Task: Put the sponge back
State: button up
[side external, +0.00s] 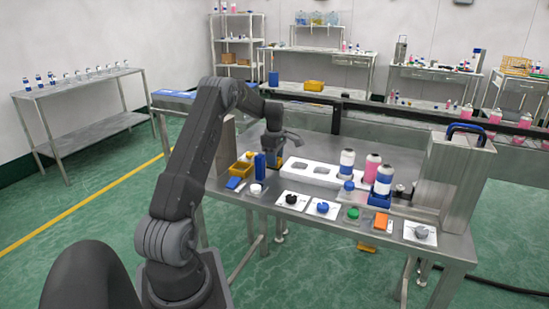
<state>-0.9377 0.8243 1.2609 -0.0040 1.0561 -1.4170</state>
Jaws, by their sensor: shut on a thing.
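My gripper (276,150) is low over the left part of the steel worktable, behind a blue upright cylinder (260,164). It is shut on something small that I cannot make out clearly. I cannot tell for sure which thing is the sponge. A flat blue block (235,183) lies at the table's left front, in front of a yellow bin (243,166). An orange block (366,247) shows below the table's front edge.
A white holed rack (312,174) lies right of my gripper, near blue-and-white cans (347,162) and a pink bottle (372,167). Several white plates with coloured knobs (323,208) line the front edge. A tall steel box (455,175) stands at right.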

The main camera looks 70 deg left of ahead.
jog(key=o, duration=0.8)
jog(key=shift+o, duration=0.2)
notch_tip(320, 180, up, 12)
jog(key=w+d+r+m, duration=0.1)
jog(key=d+r+m, duration=0.2)
jog(key=d, duration=0.3)
jog(key=w+d+r+m+t+y, duration=0.1)
jog(key=d+r+m, duration=0.2)
jog(key=d, duration=0.4)
jog(key=w+d+r+m, duration=0.1)
jog(key=d+r+m, duration=0.2)
jog(key=d, duration=0.3)
jog(key=s+d+m+t, duration=0.1)
jog(key=s+d+m, duration=0.3)
jog(key=d, duration=0.3)
jog(key=s+d+r+m+t, duration=0.1)
jog(key=s+d+m, duration=0.3)
jog(key=d, duration=0.3)
jog(key=s+d+m+t, duration=0.1)
jog(key=s+d+m, duration=0.3)
jog(key=d, duration=0.4)
jog(key=s+d+f+m+t+h, duration=0.1)
jog(key=s+d+f+m, duration=0.3)
jog(key=s+d+m, duration=0.1)
jog(key=shift+s+m+t, duration=0.3)
jog(key=shift+s+m, duration=0.2)
jog(key=shift+s, duration=0.5)
